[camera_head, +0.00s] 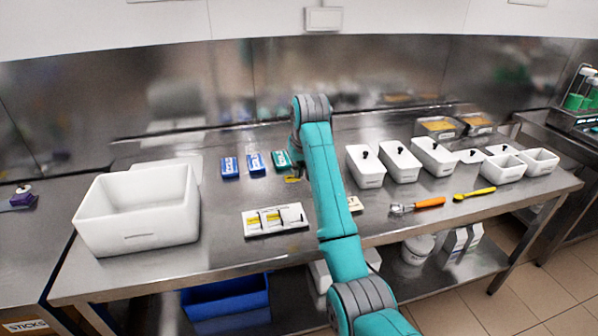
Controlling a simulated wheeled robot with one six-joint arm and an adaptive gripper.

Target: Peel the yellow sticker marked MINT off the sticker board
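A white sticker board (290,225) lies on the steel table, left of my arm. It bears yellow stickers (272,216); the print on them is too small to read, so I cannot tell which one says MINT. My teal arm reaches up over the table and bends down at its far end. My gripper (294,171) is mostly hidden behind the arm link, beyond the board and beside a green box. A small yellow piece (292,179) shows just below it; I cannot tell whether it is held or lies on the table.
Two blue boxes (230,168) and a green box (280,160) lie behind the board. A large white bin (140,215) stands at left. White tubs (402,162), an orange-handled tool (428,202) and a yellow spoon (474,194) are at right. Bare table lies around the board.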

